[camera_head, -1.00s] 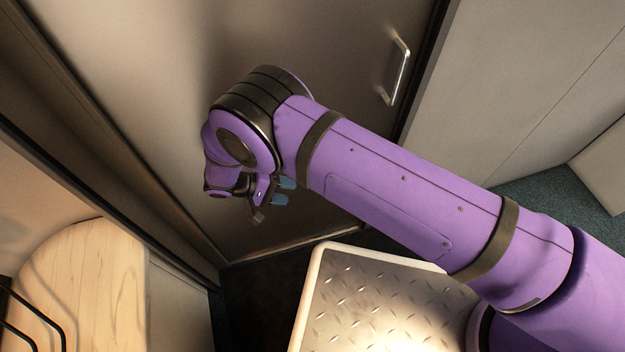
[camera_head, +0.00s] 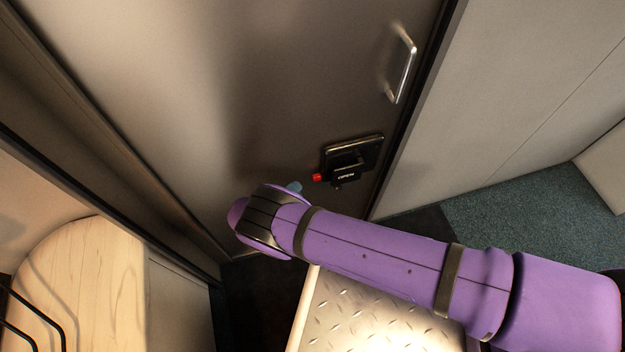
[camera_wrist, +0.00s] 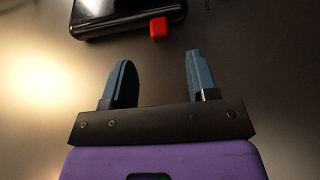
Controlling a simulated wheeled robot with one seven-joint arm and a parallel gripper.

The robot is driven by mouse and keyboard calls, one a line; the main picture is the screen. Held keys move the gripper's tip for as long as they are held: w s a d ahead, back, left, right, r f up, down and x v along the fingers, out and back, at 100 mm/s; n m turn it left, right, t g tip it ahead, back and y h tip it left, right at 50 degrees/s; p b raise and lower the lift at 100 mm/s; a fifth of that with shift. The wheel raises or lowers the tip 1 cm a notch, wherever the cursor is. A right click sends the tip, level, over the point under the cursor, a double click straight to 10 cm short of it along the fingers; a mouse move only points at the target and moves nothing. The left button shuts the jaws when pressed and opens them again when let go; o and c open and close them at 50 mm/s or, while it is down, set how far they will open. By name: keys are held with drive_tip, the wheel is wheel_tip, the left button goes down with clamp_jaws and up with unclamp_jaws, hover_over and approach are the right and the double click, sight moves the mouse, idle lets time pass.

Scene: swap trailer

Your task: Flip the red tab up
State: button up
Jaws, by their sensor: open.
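The red tab (camera_head: 317,178) sticks out from the left side of a black latch (camera_head: 352,159) mounted on the door (camera_head: 240,90). In the wrist view the red tab (camera_wrist: 159,28) is at the top, beside the black latch body (camera_wrist: 115,14). My gripper (camera_wrist: 158,62) is open and empty, its two blue fingers pointing toward the latch, with the tab beyond the gap between them and apart from both. In the head view my gripper (camera_head: 294,187) is mostly hidden behind my wrist; a blue fingertip shows just left of and below the tab.
A metal handle (camera_head: 403,68) is on the door above and right of the latch. A diamond-plate step (camera_head: 370,310) lies below my arm. A wooden surface (camera_head: 85,290) is at the lower left. The door face left of the latch is clear.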

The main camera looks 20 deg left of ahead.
sight(313, 180)
drive_tip(key=x, duration=0.7)
drive_tip(key=shift+d, duration=0.1)
clamp_jaws()
